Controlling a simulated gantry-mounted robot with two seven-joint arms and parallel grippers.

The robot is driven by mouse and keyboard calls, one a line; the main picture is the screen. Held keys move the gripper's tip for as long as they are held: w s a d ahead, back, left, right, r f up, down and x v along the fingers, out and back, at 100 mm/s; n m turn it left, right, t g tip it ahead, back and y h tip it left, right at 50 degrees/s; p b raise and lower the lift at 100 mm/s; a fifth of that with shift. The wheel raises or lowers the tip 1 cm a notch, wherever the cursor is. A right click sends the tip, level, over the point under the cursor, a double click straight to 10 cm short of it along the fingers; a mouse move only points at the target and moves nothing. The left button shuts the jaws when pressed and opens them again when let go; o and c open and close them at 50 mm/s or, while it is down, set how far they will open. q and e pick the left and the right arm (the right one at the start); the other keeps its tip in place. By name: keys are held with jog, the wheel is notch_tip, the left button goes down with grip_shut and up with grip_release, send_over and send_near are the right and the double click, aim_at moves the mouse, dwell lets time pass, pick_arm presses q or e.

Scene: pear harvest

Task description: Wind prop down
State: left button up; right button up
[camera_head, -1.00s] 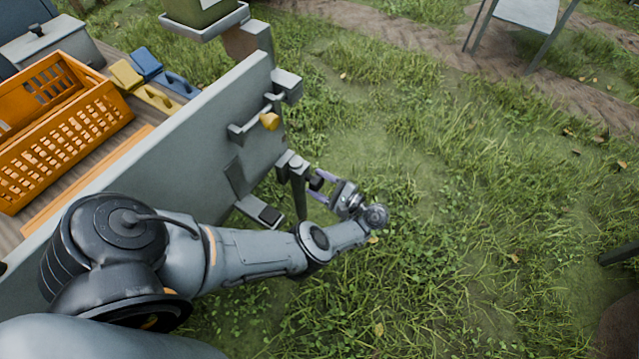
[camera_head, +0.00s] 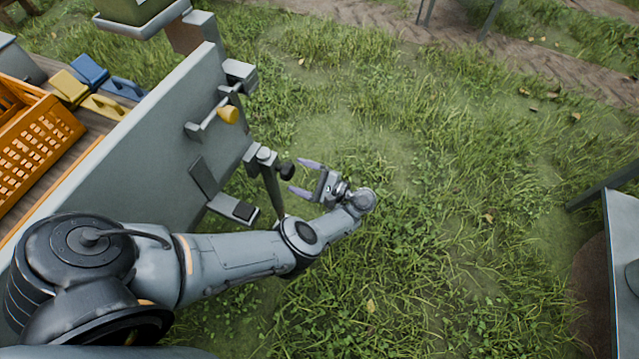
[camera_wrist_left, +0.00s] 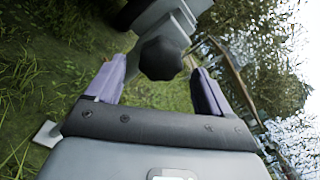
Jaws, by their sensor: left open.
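The prop (camera_head: 268,185) is a grey leg on the end of the cart's side panel, with a dark knob (camera_head: 287,171) at its upper end. My left gripper (camera_head: 299,177) is open, its two purple fingers pointing at the knob. In the left wrist view the dark faceted knob (camera_wrist_left: 160,58) shows between and a little beyond the fingertips (camera_wrist_left: 159,66). The gripper is not closed on it. The foot of the prop is hidden behind my left arm. My right gripper is not in view.
The grey side panel (camera_head: 130,140) carries a bar with a yellow knob (camera_head: 228,115) and a small step-like bracket (camera_head: 233,208). An orange crate (camera_head: 38,150) and yellow and blue tools lie on the cart. Open grass lies to the right. A grey stand (camera_head: 622,250) is at the right edge.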

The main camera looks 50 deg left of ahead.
pick_arm(q)
jog(key=b+v, duration=0.1)
jog(key=v, duration=0.6)
jog(key=shift+b, duration=0.35)
